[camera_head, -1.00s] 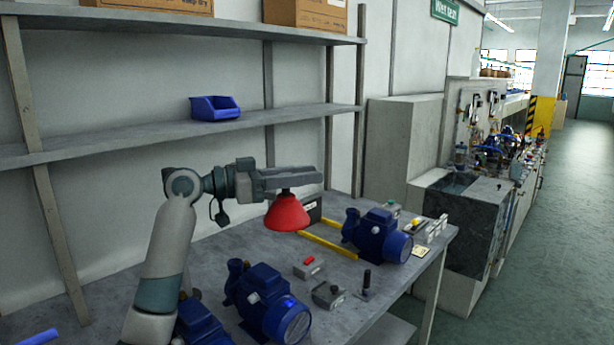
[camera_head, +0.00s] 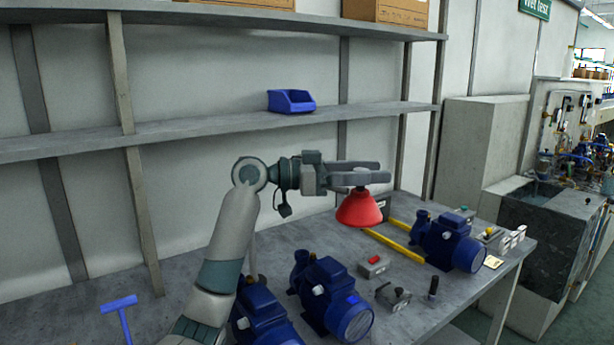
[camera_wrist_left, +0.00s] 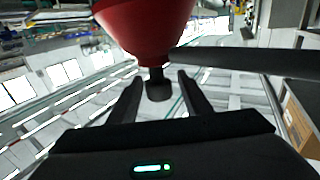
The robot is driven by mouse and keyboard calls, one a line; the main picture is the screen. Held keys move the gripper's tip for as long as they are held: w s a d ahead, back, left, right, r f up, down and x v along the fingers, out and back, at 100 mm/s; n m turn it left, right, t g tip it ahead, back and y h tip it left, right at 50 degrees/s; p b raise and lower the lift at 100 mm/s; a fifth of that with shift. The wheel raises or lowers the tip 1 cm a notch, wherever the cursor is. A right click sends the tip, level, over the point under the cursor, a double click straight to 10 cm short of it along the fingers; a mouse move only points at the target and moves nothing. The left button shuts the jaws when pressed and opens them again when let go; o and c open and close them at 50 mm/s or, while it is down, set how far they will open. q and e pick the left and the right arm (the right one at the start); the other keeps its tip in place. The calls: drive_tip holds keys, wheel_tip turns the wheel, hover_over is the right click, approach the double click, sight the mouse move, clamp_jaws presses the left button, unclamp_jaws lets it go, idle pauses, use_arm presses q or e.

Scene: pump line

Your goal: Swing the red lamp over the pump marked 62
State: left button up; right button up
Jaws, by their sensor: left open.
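The red lamp (camera_head: 359,209) has a cone-shaped shade and hangs above the bench, mouth down. My left gripper (camera_head: 360,177) is at its top. In the left wrist view the red shade (camera_wrist_left: 145,28) fills the top. Its dark knob (camera_wrist_left: 158,88) lies between the two open fingers (camera_wrist_left: 160,77), with gaps at the sides. Three blue pumps stand on the bench: one at the right (camera_head: 452,244), one in the middle (camera_head: 338,300), and one at the front left (camera_head: 262,322), partly hidden by my arm. No number on them is readable. My right gripper is out of view.
The grey bench (camera_head: 415,295) holds a box with a red button (camera_head: 372,265), a grey switch box (camera_head: 392,296), a dark upright handle (camera_head: 433,287) and yellow rails (camera_head: 393,243). A blue T-handle (camera_head: 120,312) is at far left. Shelves with a blue bin (camera_head: 291,101) stand behind.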

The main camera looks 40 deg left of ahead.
use_arm(q)
drive_tip(key=b+v, duration=0.4)
drive_tip(key=v, duration=1.1)
drive_tip(key=shift+s, duration=0.15)
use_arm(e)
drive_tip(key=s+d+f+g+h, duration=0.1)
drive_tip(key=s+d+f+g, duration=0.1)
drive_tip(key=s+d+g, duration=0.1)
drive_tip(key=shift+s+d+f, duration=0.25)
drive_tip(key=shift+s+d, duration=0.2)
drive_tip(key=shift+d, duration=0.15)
use_arm(q)
drive_tip(key=shift+a+r, duration=0.1)
drive_tip(key=shift+r, duration=0.05)
